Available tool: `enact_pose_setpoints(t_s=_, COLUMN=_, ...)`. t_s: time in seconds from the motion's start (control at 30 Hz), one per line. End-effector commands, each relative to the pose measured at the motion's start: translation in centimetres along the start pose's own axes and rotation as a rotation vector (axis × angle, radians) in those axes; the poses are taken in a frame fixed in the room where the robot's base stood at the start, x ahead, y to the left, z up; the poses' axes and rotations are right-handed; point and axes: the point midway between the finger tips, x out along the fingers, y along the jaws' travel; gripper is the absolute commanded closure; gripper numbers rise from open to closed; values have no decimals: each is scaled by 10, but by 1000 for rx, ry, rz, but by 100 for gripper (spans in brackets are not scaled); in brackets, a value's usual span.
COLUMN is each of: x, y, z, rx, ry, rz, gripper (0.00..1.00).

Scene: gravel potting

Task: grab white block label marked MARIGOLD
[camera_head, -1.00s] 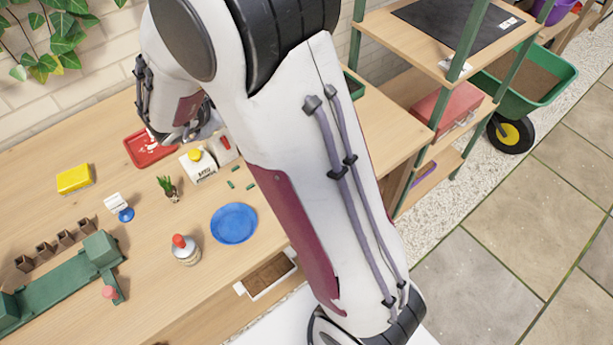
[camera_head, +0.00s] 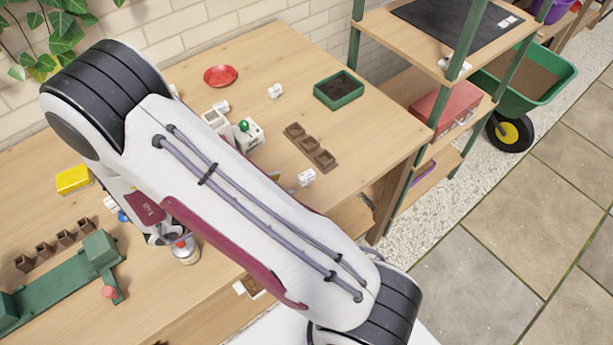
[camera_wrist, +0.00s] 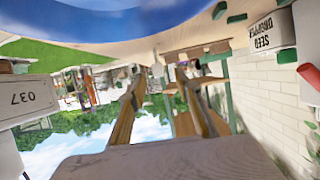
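No block with a readable MARIGOLD label shows. In the head view, small white label blocks stand at the left by a blue base (camera_head: 113,203), at the back (camera_head: 274,91) and at the right (camera_head: 306,177); their print is too small to read. My gripper (camera_head: 165,237) is low at the left, beside a red-topped bottle (camera_head: 186,250), and is partly hidden by my arm. In the wrist view, two finger-like prongs of my gripper (camera_wrist: 168,88) stand apart with nothing seen between them. A white face marked 037 (camera_wrist: 30,100) is at the left there.
A yellow box (camera_head: 73,180) and green rack (camera_head: 60,275) are at the left. Brown pots (camera_head: 311,147), a green tray (camera_head: 338,92) and a red saucer (camera_head: 221,75) are on the bench. The SEED DROPPER box (camera_wrist: 266,32) shows in the wrist view.

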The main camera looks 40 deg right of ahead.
Motion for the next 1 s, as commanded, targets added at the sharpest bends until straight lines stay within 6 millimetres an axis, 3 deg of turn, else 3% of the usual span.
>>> enact_pose_setpoints(t_s=0.47, x=1, y=5, z=0, rx=-16, ry=16, rz=6, gripper=67)
enact_pose_setpoints(t_s=0.8, x=22, y=5, z=-1, rx=-16, ry=17, rz=8, gripper=67)
enact_pose_setpoints(t_s=1.0, x=26, y=4, z=-1, rx=-16, ry=15, rz=5, gripper=67)
